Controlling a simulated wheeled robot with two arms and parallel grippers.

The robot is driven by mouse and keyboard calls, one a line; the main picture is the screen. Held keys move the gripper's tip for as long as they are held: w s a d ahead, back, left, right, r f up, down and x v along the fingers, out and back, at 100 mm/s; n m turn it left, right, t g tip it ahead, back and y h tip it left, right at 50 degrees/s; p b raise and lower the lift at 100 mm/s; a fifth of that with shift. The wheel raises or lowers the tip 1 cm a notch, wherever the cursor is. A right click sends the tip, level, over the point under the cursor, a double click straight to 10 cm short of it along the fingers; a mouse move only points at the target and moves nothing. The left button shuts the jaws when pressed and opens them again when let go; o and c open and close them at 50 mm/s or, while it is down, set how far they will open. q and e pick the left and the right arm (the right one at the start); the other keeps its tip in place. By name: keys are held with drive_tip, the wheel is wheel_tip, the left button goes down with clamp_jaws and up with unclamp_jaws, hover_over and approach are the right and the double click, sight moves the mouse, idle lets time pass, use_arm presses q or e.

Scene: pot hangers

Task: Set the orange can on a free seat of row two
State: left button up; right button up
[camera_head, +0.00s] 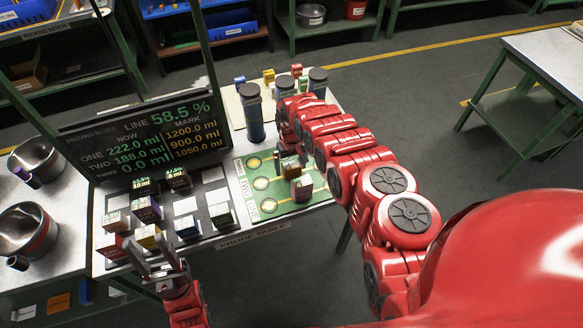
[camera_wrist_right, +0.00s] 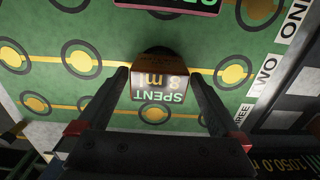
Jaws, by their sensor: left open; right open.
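The orange can (camera_wrist_right: 160,85), brownish orange with a dark "SPENT" label, stands between my right gripper's fingers in the right wrist view. It appears over row two of the green board (camera_wrist_right: 110,85); whether its base touches the board is hard to tell. It also shows in the head view (camera_head: 290,168). My right gripper (camera_wrist_right: 160,85) is open, a finger on each side of the can, with gaps visible. Free seats with yellow discs lie along row two, such as the seat (camera_wrist_right: 235,73) beside the can. My left gripper (camera_head: 158,254) is open and empty by the yellow-topped block (camera_head: 148,236).
Another can (camera_head: 302,187) with a pinkish top stands on the near row. Tall dark cylinders (camera_head: 253,112) stand behind the board. A display (camera_head: 150,125) stands behind a rack of small blocks on the left. Steel pots (camera_head: 27,228) stand at far left.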

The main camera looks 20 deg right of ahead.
sight(292, 165)
drive_tip(key=shift+r, duration=0.6)
wheel_tip(292, 165, up, 10)
drive_tip(key=b, duration=0.2)
drive_tip(key=shift+s+d+f, duration=0.1)
